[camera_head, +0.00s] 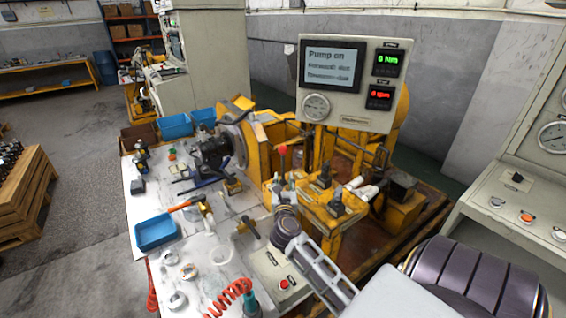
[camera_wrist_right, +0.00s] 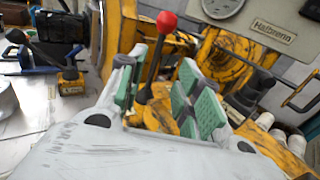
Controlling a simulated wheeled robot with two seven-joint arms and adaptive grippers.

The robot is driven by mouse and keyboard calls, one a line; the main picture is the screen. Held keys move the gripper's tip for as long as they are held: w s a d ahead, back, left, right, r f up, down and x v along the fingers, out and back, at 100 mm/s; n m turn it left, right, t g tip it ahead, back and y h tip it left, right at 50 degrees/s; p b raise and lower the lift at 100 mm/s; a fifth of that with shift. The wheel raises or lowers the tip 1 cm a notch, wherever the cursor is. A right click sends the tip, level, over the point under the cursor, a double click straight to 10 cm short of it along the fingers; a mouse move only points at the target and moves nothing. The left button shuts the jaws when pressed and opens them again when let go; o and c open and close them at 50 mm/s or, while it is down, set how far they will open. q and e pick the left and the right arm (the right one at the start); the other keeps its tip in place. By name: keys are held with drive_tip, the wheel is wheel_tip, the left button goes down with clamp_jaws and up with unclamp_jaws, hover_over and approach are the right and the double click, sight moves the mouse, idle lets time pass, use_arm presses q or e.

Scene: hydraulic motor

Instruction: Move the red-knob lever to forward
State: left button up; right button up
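The red-knob lever (camera_head: 282,151) stands on the yellow valve bench in the head view, its red ball on top of a dark shaft. It also shows in the right wrist view (camera_wrist_right: 166,22), where the shaft runs down between my fingers and leans slightly right at the top. My right gripper (camera_head: 284,190) is at the lever, below the knob. Its green-padded fingers show in the right wrist view (camera_wrist_right: 158,88), spread apart on either side of the shaft, with a gap visible. The lever's base is partly hidden by my gripper. My left gripper is not in view.
A panel (camera_head: 347,84) behind the lever reads "Pump on", 0 Nm and 0 rpm. Black-handled valves (camera_head: 324,176) stand close right of my gripper. A white table (camera_head: 140,205) with tools and a blue tray (camera_head: 156,231) lies left. A grey console (camera_head: 520,185) stands right.

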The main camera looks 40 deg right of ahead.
sight(283, 160)
drive_tip(key=x, duration=1)
drive_tip(key=shift+w+d, duration=0.1)
drive_tip(key=shift+w, duration=0.05)
drive_tip(key=shift+x, duration=0.85)
drive_tip(key=shift+w+d, duration=0.35)
drive_tip(key=shift+w, duration=0.05)
drive_tip(key=shift+w+d, duration=0.2)
drive_tip(key=shift+w, duration=0.05)
drive_tip(key=shift+c, duration=1.4)
clamp_jaws()
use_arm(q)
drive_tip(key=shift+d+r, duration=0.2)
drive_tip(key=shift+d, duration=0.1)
